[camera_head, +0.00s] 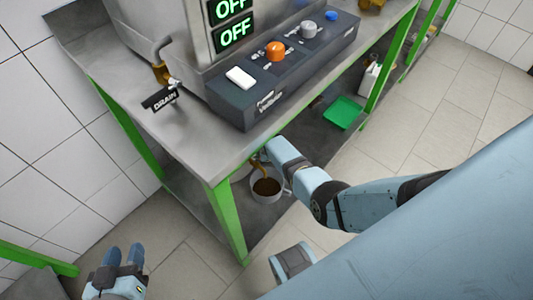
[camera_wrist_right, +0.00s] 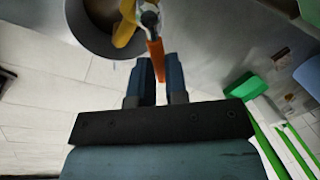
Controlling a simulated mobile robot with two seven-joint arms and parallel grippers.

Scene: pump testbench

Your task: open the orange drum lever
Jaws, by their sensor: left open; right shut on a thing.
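The orange lever (camera_wrist_right: 155,55) shows in the right wrist view, running down from a metal tap with yellow parts (camera_wrist_right: 127,20). My right gripper (camera_wrist_right: 158,64) is shut on the lever, with one dark finger on each side. In the head view, my right arm reaches under the table's edge. The lever and fingertips cannot be made out there, but part of the yellow tap (camera_head: 256,165) shows. My left gripper (camera_head: 124,256) is open and empty at the lower left, away from the lever. The drum itself cannot be made out.
A pot with brown liquid (camera_head: 267,187) stands below the tap. The metal table (camera_head: 190,145) with green legs holds a control panel (camera_head: 250,100) with an orange knob (camera_head: 276,50). A green tray (camera_head: 342,113) lies on the lower shelf. Tiled floor at right is clear.

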